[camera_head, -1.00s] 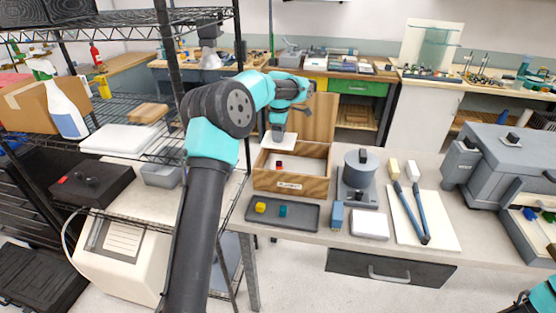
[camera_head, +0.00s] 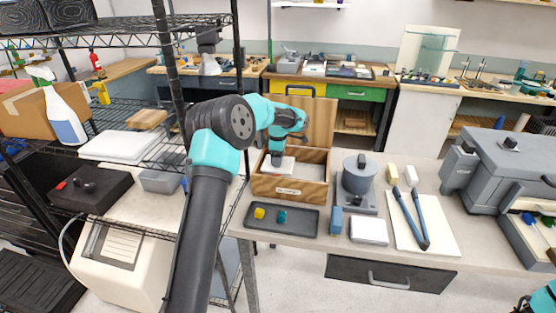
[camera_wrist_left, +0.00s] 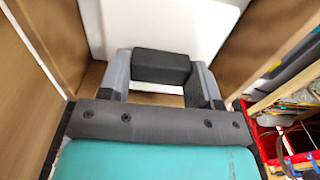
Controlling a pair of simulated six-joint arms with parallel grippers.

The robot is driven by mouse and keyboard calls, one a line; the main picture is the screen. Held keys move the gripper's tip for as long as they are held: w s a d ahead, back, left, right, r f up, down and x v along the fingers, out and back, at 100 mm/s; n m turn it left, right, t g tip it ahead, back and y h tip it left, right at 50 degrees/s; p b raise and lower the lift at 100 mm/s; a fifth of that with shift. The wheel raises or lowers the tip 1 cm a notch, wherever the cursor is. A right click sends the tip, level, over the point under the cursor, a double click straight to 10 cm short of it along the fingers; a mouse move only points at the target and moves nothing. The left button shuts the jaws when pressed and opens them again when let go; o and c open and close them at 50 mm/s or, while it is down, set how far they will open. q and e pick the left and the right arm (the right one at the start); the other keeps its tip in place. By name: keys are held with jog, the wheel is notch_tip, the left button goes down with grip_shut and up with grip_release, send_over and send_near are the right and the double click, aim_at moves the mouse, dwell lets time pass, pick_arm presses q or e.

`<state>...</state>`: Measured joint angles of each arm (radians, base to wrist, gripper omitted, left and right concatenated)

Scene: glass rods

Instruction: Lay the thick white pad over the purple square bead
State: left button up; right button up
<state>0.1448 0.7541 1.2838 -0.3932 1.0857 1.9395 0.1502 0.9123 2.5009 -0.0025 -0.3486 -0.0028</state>
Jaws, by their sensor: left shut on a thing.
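My left gripper (camera_head: 277,158) reaches down into the open wooden box (camera_head: 290,187). It is shut on the dark block on top of a white pad (camera_head: 282,168). The pad is inside the box, toward its left side; I cannot tell if it touches the floor. The left wrist view shows the dark block (camera_wrist_left: 162,67) between the grey fingers, with the white pad (camera_wrist_left: 205,28) beyond and below it. No purple bead is visible now; the pad covers that part of the box. My right gripper is out of view.
A blue block (camera_head: 336,220), another white pad (camera_head: 369,231) and a grey pot-like device (camera_head: 360,175) stand to the right. The box's right side is clear.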

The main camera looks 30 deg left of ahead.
pick_arm(q)
jog(key=shift+f, duration=0.4)
jog(key=shift+f, duration=0.2)
jog(key=o, duration=0.9)
jog(key=shift+r, duration=0.1)
notch_tip(320, 180, up, 12)
jog(key=shift+r, duration=0.1)
dwell(0.4)
